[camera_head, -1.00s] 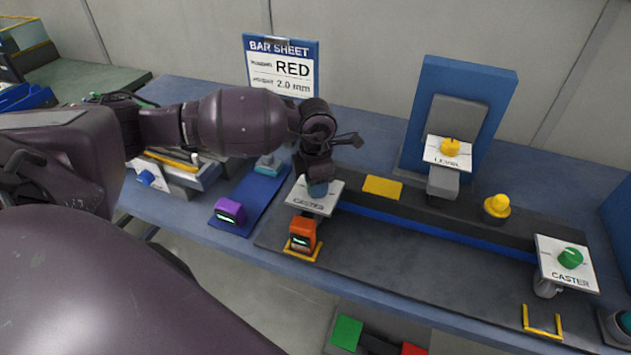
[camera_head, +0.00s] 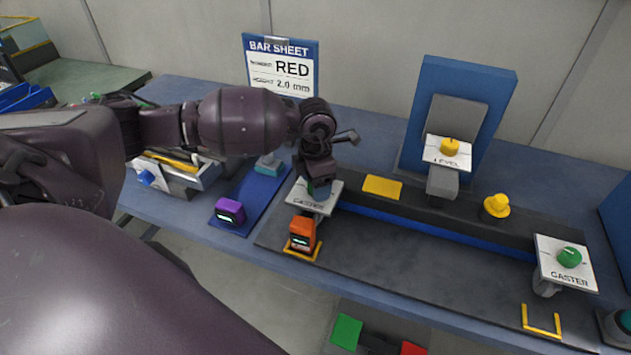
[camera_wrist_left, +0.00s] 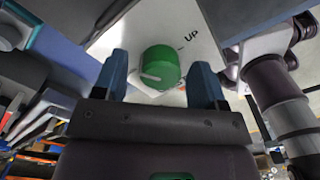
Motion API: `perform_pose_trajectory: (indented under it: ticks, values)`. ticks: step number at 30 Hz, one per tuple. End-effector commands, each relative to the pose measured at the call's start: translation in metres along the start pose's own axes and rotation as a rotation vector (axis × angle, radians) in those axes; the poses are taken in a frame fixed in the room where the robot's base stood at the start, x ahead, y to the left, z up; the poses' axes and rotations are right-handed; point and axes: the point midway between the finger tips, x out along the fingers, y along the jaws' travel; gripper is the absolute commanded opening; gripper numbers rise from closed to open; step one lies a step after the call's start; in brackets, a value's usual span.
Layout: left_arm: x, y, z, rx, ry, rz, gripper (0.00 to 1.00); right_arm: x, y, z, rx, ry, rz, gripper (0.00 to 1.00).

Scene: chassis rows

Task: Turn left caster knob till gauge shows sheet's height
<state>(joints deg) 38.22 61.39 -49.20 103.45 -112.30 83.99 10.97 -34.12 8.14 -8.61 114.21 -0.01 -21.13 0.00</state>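The left caster plate (camera_head: 325,203) stands at the left end of the dark rail. Its green knob (camera_wrist_left: 160,67) shows in the left wrist view with a white pointer line, beside the word UP; my gripper hides it in the head view. My left gripper (camera_head: 318,190) is right above this plate. In the left wrist view its blue fingers (camera_wrist_left: 160,82) stand on either side of the knob, with a gap at each side. An orange gauge (camera_head: 302,234) with a small lit display sits in front of the plate; its reading is too small to read. The bar sheet (camera_head: 281,68) reads RED, 2.0 mm.
A purple gauge (camera_head: 229,211) sits on a blue mat (camera_head: 247,196) to the left. The right caster plate (camera_head: 556,275) has a green knob (camera_head: 569,257).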

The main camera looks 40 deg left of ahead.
Motion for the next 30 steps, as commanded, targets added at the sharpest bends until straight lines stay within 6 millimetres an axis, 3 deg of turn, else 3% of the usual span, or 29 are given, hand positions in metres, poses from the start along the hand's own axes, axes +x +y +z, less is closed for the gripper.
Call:
perform_pose_trajectory:
  ticks: [8,24,30]
  values:
    - [-0.005,0.000,0.000,0.001,-0.001,0.000,0.65,-0.004,0.001,0.008,0.002,-0.016,0.002,0.00]
    - [-0.091,0.000,0.000,0.001,-0.001,0.002,0.65,0.000,0.000,0.005,0.000,-0.008,0.000,0.00]
    - [-0.106,0.000,0.000,0.000,0.000,0.000,0.65,0.002,0.000,0.001,-0.001,0.000,-0.001,0.00]
